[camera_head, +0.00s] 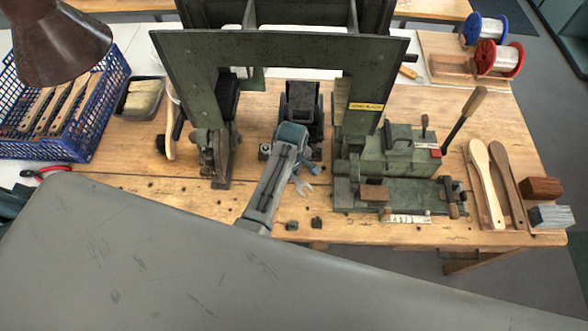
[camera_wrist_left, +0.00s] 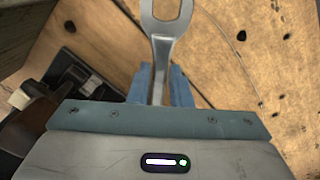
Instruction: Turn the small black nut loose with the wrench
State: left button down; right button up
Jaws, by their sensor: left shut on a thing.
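My left gripper (camera_head: 306,171) is shut on a silver open-ended wrench (camera_head: 303,187), above the middle of the wooden bench. In the left wrist view the shank of the wrench (camera_wrist_left: 160,72) runs between the gripper's fingers (camera_wrist_left: 160,88). Its forked end points away from the gripper, with nothing seen in its mouth, over bare wood. Two small dark pieces, one (camera_head: 316,222) and another (camera_head: 292,225), sit near the bench's front edge; I cannot tell whether either is the small black nut. My right gripper is not in view.
A green press frame (camera_head: 280,47) stands over the bench, with a green vise-like fixture (camera_head: 395,160) to the right. A blue basket (camera_head: 85,125) and red-handled pliers (camera_head: 47,171) are at left. A large grey surface covers the foreground.

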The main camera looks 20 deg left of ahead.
pick_arm(q)
jog(key=shift+s+a, duration=0.2)
jog(key=shift+s, duration=0.1)
jog(key=shift+r, duration=0.1)
jog(key=shift+r, duration=2.9)
